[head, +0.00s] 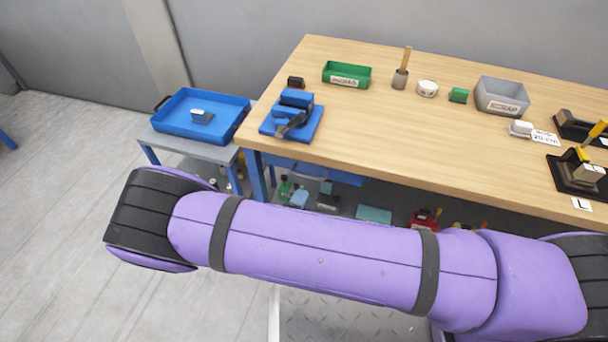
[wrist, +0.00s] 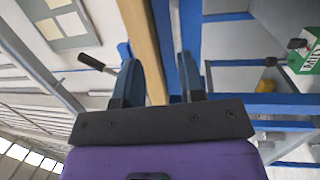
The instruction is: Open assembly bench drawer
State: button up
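The assembly bench (head: 400,130) has a light wooden top and blue legs, and fills the right of the head view. Blue parts under its front edge (head: 345,178) show behind my arm; I cannot tell whether they are the drawer, and no drawer handle is clear. In the wrist view the wooden edge of the bench top (wrist: 145,45) runs up the picture behind my gripper (wrist: 157,65). Its two blue fingers are spread apart with nothing visibly held between them. The head view shows my purple arm but not the fingers.
On the bench are a blue vise (head: 295,105), a green bin (head: 347,74), a grey bin (head: 502,96) and black fixtures (head: 578,172). A low side table (head: 185,146) with a blue tray (head: 202,114) stands left. Several items sit under the bench. The left floor is clear.

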aim_at(308, 175)
jog(key=w, duration=0.3)
jog(key=w+d+n+t+y, duration=0.1)
jog(key=w, duration=0.2)
jog(key=w+d+y, duration=0.1)
jog(key=w, duration=0.2)
jog(key=shift+w+d+f+n+t, duration=0.1)
jog(key=shift+d+f+n+t, duration=0.05)
jog(key=shift+f+n+t, duration=0.2)
grip_shut()
